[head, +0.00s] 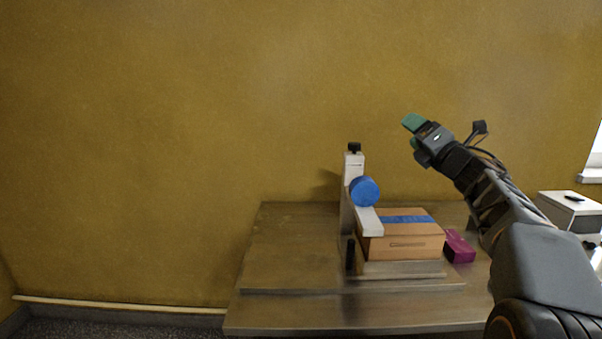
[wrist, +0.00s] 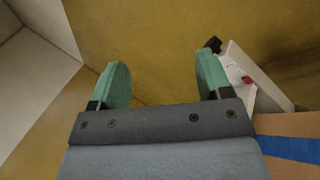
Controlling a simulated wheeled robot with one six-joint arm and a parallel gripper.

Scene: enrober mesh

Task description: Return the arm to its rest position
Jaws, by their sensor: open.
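My gripper (head: 411,132) is raised in the air above the right part of the metal table (head: 285,255), pointing up and to the left in the head view. In the wrist view my gripper (wrist: 157,82) shows two green finger pads, wide apart with nothing between them. The yellow-brown wall is behind them. My arm extends from the lower right of the head view, bent upward, clear of the things on the table.
A white device (head: 353,165) with a blue round part (head: 365,191) stands beside a cardboard box (head: 405,243) with blue tape. A magenta block (head: 459,246) lies right of the box. A white box (head: 570,211) stands at far right. The table's left half is clear.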

